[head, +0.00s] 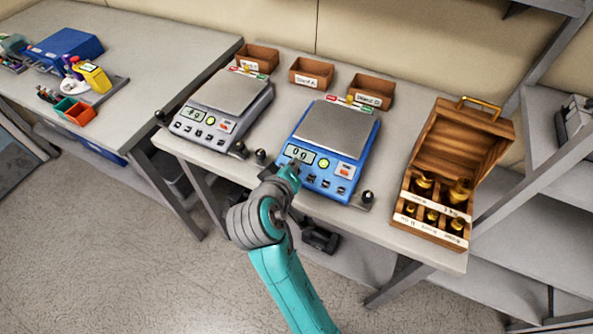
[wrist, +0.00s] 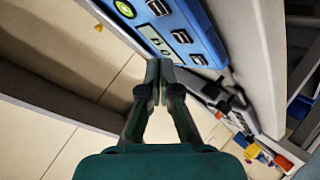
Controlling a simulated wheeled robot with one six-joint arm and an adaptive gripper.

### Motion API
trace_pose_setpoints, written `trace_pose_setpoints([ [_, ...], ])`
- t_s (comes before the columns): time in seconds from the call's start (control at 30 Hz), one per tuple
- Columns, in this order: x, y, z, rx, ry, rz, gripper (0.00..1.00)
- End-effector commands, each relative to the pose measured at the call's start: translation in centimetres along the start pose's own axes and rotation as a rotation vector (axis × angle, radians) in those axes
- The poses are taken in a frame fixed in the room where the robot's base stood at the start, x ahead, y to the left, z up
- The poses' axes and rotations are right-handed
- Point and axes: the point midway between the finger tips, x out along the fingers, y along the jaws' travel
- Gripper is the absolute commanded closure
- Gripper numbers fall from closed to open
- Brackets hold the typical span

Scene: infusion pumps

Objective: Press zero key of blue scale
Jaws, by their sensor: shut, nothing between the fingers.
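The blue scale (head: 310,190) stands on the table in the head view, with a grey weighing plate (head: 334,127) on top. Its front panel has a display (head: 299,155), a round yellow-green button (head: 323,163), a white-and-orange key (head: 346,170) and a row of dark keys (head: 326,185). The key labels are too small to read, so I cannot tell which is zero. My gripper (head: 293,168) is at the left part of the panel, partly over it. In the wrist view my gripper (wrist: 160,68) is shut and empty, its fingertips by the blue scale (wrist: 203,22); contact is unclear.
A grey scale (head: 222,105) stands left of the blue one. Brown bins (head: 311,73) line the back. An open wooden weight box (head: 437,235) stands at the right. Small dark knobs (head: 261,156) stand along the table's front edge.

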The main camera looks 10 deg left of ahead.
Motion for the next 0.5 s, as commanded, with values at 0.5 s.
trace_pose_setpoints([
  [0.5, -2.6, 1.9, -1.9, 0.001, 0.001, 0.000, 1.00],
])
